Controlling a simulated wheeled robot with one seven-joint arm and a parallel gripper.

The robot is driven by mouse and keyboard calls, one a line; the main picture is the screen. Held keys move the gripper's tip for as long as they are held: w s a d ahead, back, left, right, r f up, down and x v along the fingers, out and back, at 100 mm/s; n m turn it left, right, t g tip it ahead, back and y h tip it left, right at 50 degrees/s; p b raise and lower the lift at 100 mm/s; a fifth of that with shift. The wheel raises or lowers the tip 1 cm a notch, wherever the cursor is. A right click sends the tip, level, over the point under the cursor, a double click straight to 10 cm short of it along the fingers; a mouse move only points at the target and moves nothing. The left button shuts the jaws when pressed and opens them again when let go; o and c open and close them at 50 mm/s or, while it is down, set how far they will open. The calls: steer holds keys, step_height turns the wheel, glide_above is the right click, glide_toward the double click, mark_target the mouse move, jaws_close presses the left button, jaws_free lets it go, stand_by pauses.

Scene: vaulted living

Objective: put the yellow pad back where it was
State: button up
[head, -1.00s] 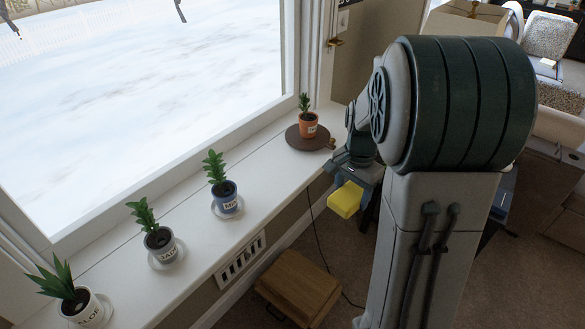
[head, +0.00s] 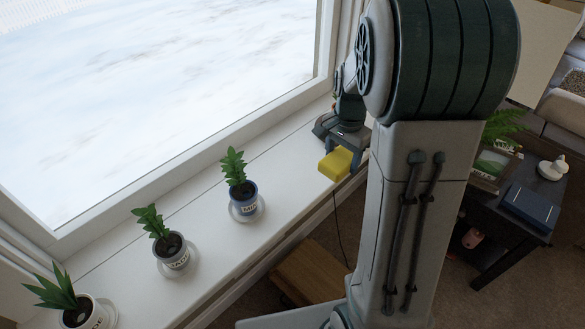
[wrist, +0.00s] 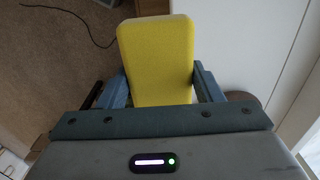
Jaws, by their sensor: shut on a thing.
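The yellow pad (head: 335,165) is a block with rounded edges, held in my gripper (head: 347,155). In the head view it appears against the white windowsill, near its front edge; I cannot tell its height. In the wrist view the pad (wrist: 157,50) sticks out between the two blue-grey fingers of my gripper (wrist: 160,88), which are shut on its sides. Carpet shows to its left there and a white surface to its right. The spot the pad came from cannot be made out.
On the windowsill (head: 210,210) stand a blue-potted plant (head: 240,185), a grey-potted plant (head: 170,248) and a white-potted plant (head: 75,305). A wooden stool (head: 308,270) is below. A dark side table (head: 510,200) with a blue book stands right. The sill between blue pot and gripper is clear.

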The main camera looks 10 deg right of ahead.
steer(key=p, duration=0.1)
glide_above(302, 175)
step_height(302, 175, down, 6)
steer(key=shift+s+f, duration=0.1)
steer(key=shift+f, duration=0.15)
steer(key=shift+f+p, duration=0.4)
steer(key=shift+f, duration=1.6)
steer(key=shift+f, duration=0.15)
steer(key=o, duration=0.9)
